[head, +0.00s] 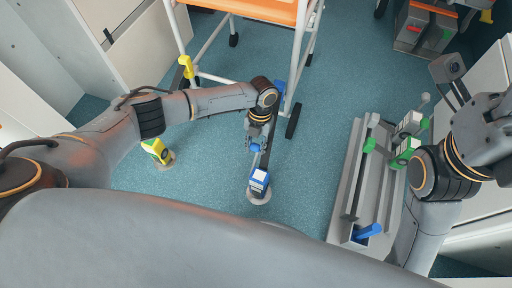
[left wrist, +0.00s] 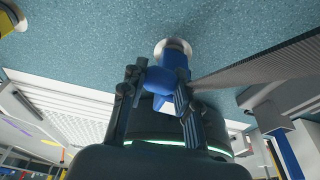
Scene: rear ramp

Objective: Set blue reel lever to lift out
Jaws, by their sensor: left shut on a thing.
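The blue reel (head: 259,184) has a white top and stands on a round pale base on the floor, at the middle of the head view. A dark strap runs from it up the picture toward the orange-seated frame. My left gripper (head: 256,142) is just above the reel, shut on its blue lever knob (head: 256,148). In the left wrist view the blue knob (left wrist: 159,80) sits between the two fingers, with the blue reel body (left wrist: 176,60) behind it. The lever's exact setting cannot be told. My right arm is at the right edge; its fingertips are not clear.
A wheeled frame with an orange seat (head: 265,9) stands at the top. A yellow reel (head: 158,152) is on the floor to the left. Floor between is clear.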

